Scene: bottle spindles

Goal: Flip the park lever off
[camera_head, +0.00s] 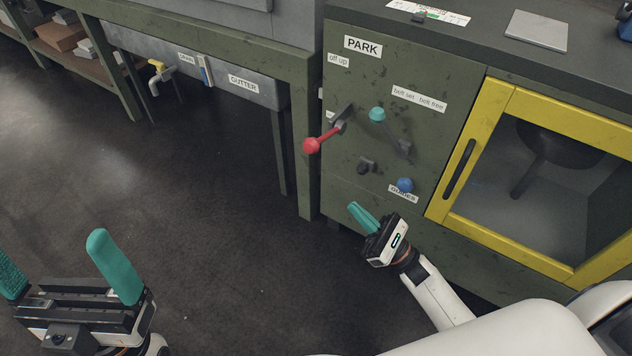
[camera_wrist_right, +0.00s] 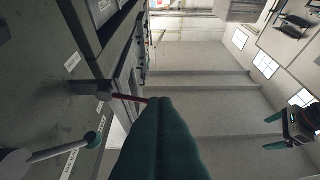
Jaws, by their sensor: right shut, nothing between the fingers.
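The park lever (camera_head: 312,146) has a red knob and red rod on a dark pivot, below the PARK label (camera_head: 363,47) and the "off up" label (camera_head: 338,61). It slants down and outward from the green cabinet. My right gripper (camera_head: 360,214) is shut and empty, below and right of the knob, apart from it. In the right wrist view the red lever (camera_wrist_right: 130,98) runs behind the teal fingertips (camera_wrist_right: 160,103), which hide its end. My left gripper (camera_head: 52,250) is open and empty at the lower left, over the floor.
A teal-knobbed belt lever (camera_head: 377,114) and a blue knob (camera_head: 404,185) sit right of the park lever, near my right gripper. A yellow-framed door (camera_head: 458,170) is farther right. A bench with a gutter (camera_head: 262,95) stands left. The floor between is clear.

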